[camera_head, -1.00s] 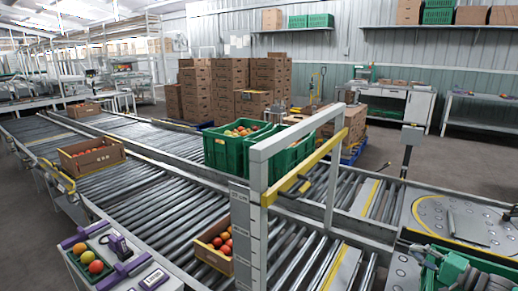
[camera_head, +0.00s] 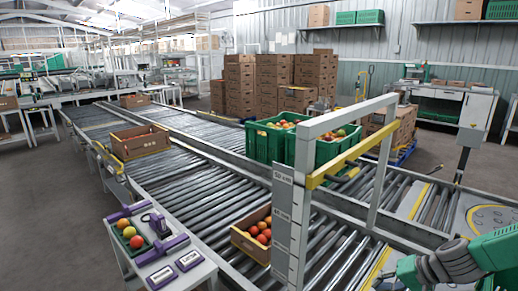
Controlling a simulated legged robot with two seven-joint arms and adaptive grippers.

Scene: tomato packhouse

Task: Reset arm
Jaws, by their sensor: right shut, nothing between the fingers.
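My right arm comes in at the lower right corner, with green links and a grey ribbed joint. My right gripper (camera_head: 384,283) shows only in part at the bottom edge, below the green end of the arm. It is shut and empty, over the near side of the roller conveyor (camera_head: 330,255). Its fingertips are hard to make out. My left gripper and left arm are not in view.
A grey frame with a yellow bar (camera_head: 350,162) stands over the conveyor beside my right arm. Near it are a cardboard crate of tomatoes (camera_head: 247,244) and green crates (camera_head: 263,146). A side table (camera_head: 190,272) holds purple-and-white devices and tomatoes.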

